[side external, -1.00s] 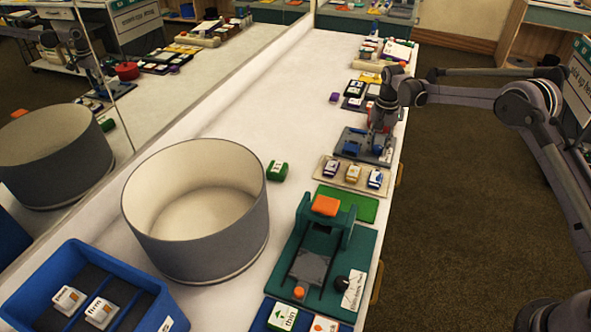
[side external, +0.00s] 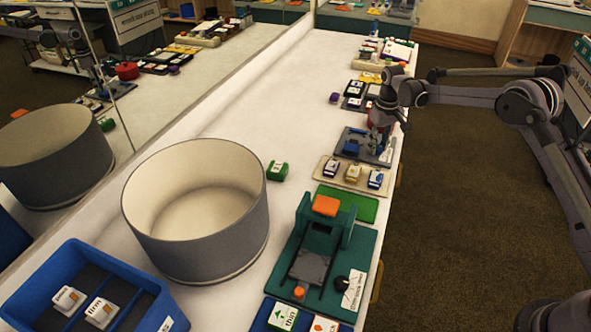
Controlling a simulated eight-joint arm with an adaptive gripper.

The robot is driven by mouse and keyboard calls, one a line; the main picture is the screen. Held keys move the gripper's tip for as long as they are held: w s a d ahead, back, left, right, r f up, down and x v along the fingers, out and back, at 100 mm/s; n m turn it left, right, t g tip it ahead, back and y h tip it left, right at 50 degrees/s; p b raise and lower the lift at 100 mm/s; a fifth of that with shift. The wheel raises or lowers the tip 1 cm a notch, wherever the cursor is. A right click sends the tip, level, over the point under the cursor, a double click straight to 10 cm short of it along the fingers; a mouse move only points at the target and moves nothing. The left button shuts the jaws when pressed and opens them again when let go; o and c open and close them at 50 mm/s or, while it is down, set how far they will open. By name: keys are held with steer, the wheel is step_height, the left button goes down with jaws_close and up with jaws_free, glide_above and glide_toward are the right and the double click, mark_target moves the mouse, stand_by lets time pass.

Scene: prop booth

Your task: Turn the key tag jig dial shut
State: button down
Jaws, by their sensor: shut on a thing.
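The key tag jig appears to be the grey-blue plate (side external: 345,139) on the far right part of the white counter, with a small blue block (side external: 351,147) on it. My gripper (side external: 377,145) points down at the right part of this plate. It is shut on a small part there, which I take to be the dial. The fingers mostly hide the dial, so its angle cannot be read. A white label (side external: 387,155) shows beside the fingertips.
A red round object (side external: 371,121) stands just behind my gripper. In front lies a beige tray (side external: 340,184) with several small blocks. Nearer are a teal fixture (side external: 362,245) with a black knob, a large grey drum (side external: 200,238) and a blue bin (side external: 42,275). The counter's left strip is mostly clear.

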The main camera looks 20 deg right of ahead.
mark_target(378, 147)
steer(key=shift+n, duration=1)
steer(key=c, duration=1)
jaws_free()
step_height(378, 147, up, 12)
steer(key=shift+a, duration=0.1)
